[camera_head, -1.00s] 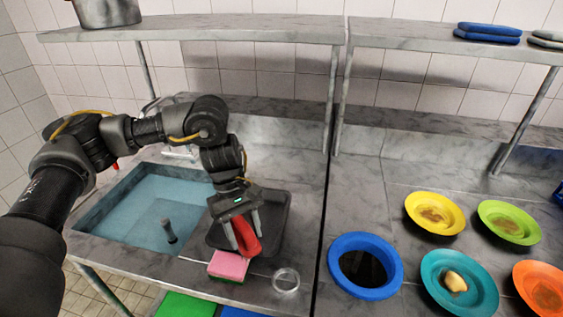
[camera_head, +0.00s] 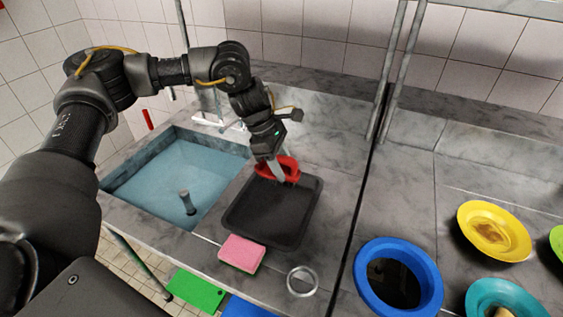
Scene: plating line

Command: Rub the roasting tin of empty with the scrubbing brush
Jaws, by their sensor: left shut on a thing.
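The roasting tin (camera_head: 268,232) is a dark, shallow rectangular pan on the metal counter, right of the sink. No food shows in it. The scrubbing brush (camera_head: 290,164) is red and is held by my left gripper (camera_head: 279,168) over the tin's far edge. The left gripper is shut on the brush, its fingers pointing down. I cannot tell whether the bristles touch the tin. My right gripper is not in view.
The sink (camera_head: 150,200) with blue water lies left of the tin. A pink and green sponge (camera_head: 242,252) and a clear ring-shaped item (camera_head: 302,281) sit in front. A blue bowl (camera_head: 428,290) with dark contents and a yellow plate (camera_head: 467,221) stand to the right.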

